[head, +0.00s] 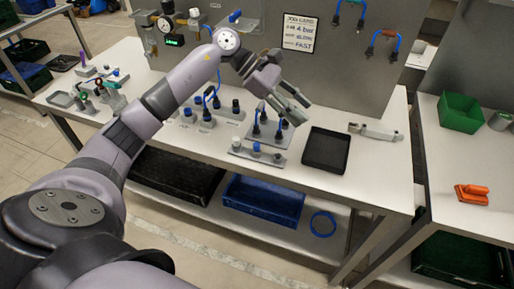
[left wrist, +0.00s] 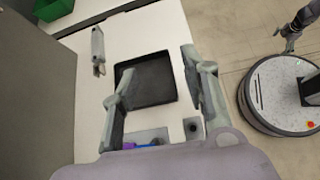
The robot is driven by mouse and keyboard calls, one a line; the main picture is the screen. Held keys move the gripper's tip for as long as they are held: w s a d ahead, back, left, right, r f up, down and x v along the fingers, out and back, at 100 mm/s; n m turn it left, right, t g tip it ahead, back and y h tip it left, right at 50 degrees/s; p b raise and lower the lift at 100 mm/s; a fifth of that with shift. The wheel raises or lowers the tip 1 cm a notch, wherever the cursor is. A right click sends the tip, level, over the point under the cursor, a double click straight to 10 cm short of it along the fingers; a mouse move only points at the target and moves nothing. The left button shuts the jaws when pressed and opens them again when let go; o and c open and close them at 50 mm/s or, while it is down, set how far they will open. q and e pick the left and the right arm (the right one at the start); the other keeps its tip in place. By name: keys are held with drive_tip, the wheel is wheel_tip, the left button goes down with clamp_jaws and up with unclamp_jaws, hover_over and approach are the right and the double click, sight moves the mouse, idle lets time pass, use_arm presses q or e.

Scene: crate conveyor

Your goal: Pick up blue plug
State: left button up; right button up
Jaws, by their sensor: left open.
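A small blue plug (head: 256,147) stands in a grey socket block (head: 240,153) at the front of the table in the head view. My left gripper (head: 292,106) is above the table, up and to the right of that block, with its fingers apart and nothing between them. In the left wrist view my left gripper (left wrist: 160,86) spans over a black tray. Blue and purple bits (left wrist: 150,143) show on a grey block at the bottom edge, partly hidden by the gripper body. What seems to be my right arm shows small at the upper right there; its jaw state is unclear.
The empty black tray (head: 325,150) lies right of the blocks, with a grey tool (head: 375,132) beyond it. Blocks with dark plugs and blue cables (head: 268,125) stand close behind the front block. A grey panel (head: 350,60) rises behind the table.

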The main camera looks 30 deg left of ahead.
use_arm(q)
drive_tip(key=s+a+r+m+g+y, duration=0.1)
drive_tip(key=s+a+y, duration=0.15)
drive_tip(key=a, duration=0.55)
drive_tip(key=s+a+g+y, duration=0.1)
drive_tip(key=s+a+y, duration=0.15)
drive_tip(key=a, duration=0.55)
drive_tip(key=p, duration=0.3)
hover_over(256, 144)
drive_tip(key=a, duration=0.2)
wheel_tip(256, 144, down, 10)
drive_tip(key=shift+s+d+f+g+y+p, duration=0.15)
drive_tip(key=shift+f+g+y+p, duration=0.25)
drive_tip(key=shift+f, duration=0.3)
drive_tip(key=p+x, duration=0.1)
drive_tip(key=x, duration=0.2)
drive_tip(key=shift+f+p, duration=0.3)
drive_tip(key=shift+p, duration=0.1)
drive_tip(key=shift+d+f, duration=0.1)
drive_tip(key=shift+f, duration=0.3)
drive_tip(key=shift+c, duration=0.2)
drive_tip(key=c, duration=0.9)
